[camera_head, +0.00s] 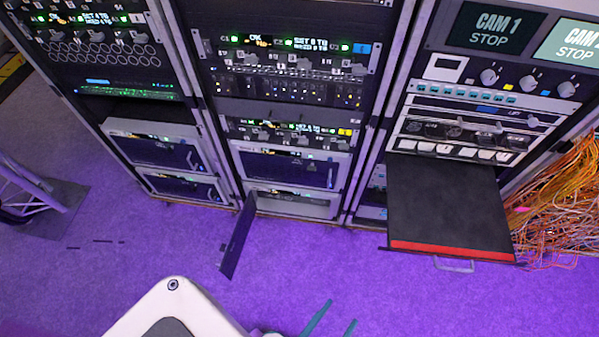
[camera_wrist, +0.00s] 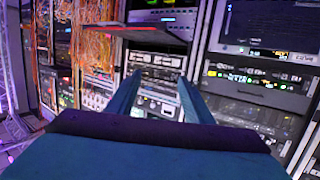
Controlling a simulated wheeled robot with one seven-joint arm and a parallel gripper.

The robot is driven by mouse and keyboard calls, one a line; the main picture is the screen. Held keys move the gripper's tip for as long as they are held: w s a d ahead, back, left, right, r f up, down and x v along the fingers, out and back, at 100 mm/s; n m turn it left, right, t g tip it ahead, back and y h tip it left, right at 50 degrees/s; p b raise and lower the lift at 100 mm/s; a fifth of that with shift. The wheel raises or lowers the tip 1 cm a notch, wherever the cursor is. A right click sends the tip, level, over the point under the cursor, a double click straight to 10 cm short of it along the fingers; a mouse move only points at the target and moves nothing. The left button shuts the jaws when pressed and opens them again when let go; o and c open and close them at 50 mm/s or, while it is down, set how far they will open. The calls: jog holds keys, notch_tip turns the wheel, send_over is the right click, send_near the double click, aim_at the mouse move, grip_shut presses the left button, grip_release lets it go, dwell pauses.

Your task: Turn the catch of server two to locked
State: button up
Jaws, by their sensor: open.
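Several white-framed server units sit low in the racks. In the head view the middle rack holds an upper unit (camera_head: 289,168) with a dark front and a lower unit (camera_head: 290,205). A dark door panel (camera_head: 238,238) stands swung out at the lower unit's left. The left rack holds two similar units, an upper one (camera_head: 155,150) and a lower one (camera_head: 187,188). I cannot read which is server two, nor make out its catch. My gripper (camera_head: 333,322) is open and empty, low over the floor, in front of the racks and apart from them. Its fingers also show in the wrist view (camera_wrist: 160,76).
A black pull-out shelf (camera_head: 448,205) with a red front edge juts from the right rack. Orange cables (camera_head: 555,205) pile beside it. A truss stand (camera_head: 35,195) is at the left. Purple floor (camera_head: 150,250) is clear before the racks, except around the open door.

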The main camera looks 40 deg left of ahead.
jog(key=w+a+f+n+y, duration=0.2)
jog(key=w+a+f+y, duration=0.1)
jog(key=w+a+f, duration=0.7)
jog(key=w+a+f+n+y, duration=0.2)
jog(key=w+a+f+y, duration=0.2)
jog(key=w+a+f, duration=0.55)
jog(key=w+a+r+n+y, duration=0.1)
jog(key=w+a+n+y, duration=0.1)
jog(key=w+a, duration=1.4)
jog(key=shift+w+a+r, duration=0.3)
jog(key=shift+w, duration=0.2)
jog(key=c, duration=1)
jog(key=shift+c, duration=0.2)
